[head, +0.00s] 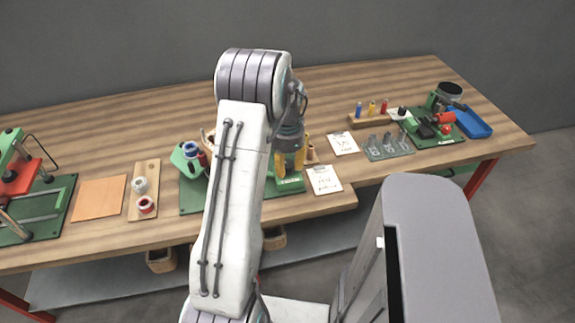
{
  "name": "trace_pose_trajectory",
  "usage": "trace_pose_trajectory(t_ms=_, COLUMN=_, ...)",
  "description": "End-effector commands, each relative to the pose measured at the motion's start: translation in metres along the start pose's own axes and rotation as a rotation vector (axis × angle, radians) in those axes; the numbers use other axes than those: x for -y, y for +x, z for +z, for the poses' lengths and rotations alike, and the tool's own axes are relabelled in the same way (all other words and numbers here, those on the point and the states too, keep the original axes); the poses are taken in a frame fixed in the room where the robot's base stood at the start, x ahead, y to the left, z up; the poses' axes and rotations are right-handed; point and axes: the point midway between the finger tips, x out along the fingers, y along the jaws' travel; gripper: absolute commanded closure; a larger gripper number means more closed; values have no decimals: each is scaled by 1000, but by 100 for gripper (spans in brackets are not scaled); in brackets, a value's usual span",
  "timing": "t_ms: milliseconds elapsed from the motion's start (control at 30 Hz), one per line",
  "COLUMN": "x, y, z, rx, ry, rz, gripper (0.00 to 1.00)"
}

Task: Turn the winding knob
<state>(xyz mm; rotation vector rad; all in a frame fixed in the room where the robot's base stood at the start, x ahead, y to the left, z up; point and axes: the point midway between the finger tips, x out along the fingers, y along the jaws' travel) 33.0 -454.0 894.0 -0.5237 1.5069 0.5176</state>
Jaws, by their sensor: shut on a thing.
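The winding station sits on a green base (192,197) at the middle of the bench, largely hidden behind my arm. A green holder with a round pale and blue part (191,149) shows left of my arm. My gripper (289,172) points down over a green block (289,186) at the station's right end. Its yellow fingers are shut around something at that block. The winding knob itself is hidden between the fingers.
Two paper cards (324,180) lie right of the gripper. Further right are a clear tray (389,146), a wooden rack of coloured pegs (371,118) and a blue tray (472,123). Left are a board with two spools (145,190) and a red-green press (18,170).

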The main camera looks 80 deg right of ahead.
Motion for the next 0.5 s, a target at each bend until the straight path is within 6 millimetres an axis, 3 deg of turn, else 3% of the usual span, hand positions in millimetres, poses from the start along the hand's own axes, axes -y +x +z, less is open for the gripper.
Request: trace_pose_trajectory(t_ms=500, x=-3, y=4, z=4, rx=11, ry=-404, rz=8, gripper=95)
